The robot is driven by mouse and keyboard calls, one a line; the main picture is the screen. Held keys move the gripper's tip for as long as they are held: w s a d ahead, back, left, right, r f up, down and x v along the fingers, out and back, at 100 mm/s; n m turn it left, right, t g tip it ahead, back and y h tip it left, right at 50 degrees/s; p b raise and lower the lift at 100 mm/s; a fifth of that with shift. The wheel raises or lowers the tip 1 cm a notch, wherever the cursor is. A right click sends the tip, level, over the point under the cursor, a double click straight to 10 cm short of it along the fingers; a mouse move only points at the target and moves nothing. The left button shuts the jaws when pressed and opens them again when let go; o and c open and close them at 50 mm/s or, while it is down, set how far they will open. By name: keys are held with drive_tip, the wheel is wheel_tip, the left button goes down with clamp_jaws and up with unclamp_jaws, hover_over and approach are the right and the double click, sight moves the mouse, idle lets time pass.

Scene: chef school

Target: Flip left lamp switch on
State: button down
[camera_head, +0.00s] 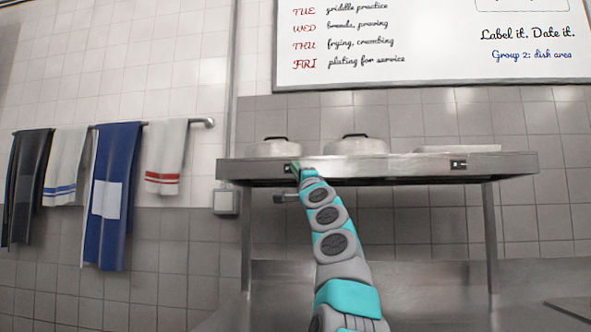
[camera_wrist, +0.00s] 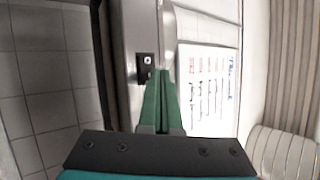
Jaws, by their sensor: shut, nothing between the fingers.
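The left lamp switch (camera_head: 287,169) is a small black plate on the front edge of the steel shelf (camera_head: 380,166), near its left end. In the wrist view the switch (camera_wrist: 146,66) is a dark plate with a light rocker. I cannot tell its on or off position. My gripper (camera_head: 296,167) is at the shelf edge, just right of the switch in the head view. Its green fingers (camera_wrist: 163,78) are shut and empty, with their tips close beside the switch. I cannot tell if they touch it.
A second switch (camera_head: 458,165) is on the shelf's right part. Two lidded pots (camera_head: 357,145) (camera_head: 273,148) and a flat tray (camera_head: 458,149) stand on top. Towels (camera_head: 113,190) hang on a rail at left. A whiteboard (camera_head: 430,70) hangs above.

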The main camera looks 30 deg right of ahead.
drive_tip(key=shift+d+r, duration=0.1)
drive_tip(key=shift+d, duration=0.05)
drive_tip(key=shift+w+d, duration=0.15)
drive_tip(key=shift+w, duration=0.05)
idle(0.4)
drive_tip(key=shift+s, duration=0.1)
idle(0.3)
drive_tip(key=shift+s+a+b, duration=0.45)
drive_tip(key=shift+a+b, duration=0.1)
drive_tip(key=shift+b, duration=0.1)
drive_tip(key=shift+a, duration=0.1)
drive_tip(key=s+a+b, duration=0.1)
drive_tip(key=s, duration=0.1)
drive_tip(key=s+a+b, duration=0.1)
drive_tip(key=a+b, duration=0.1)
drive_tip(key=shift+s, duration=0.4)
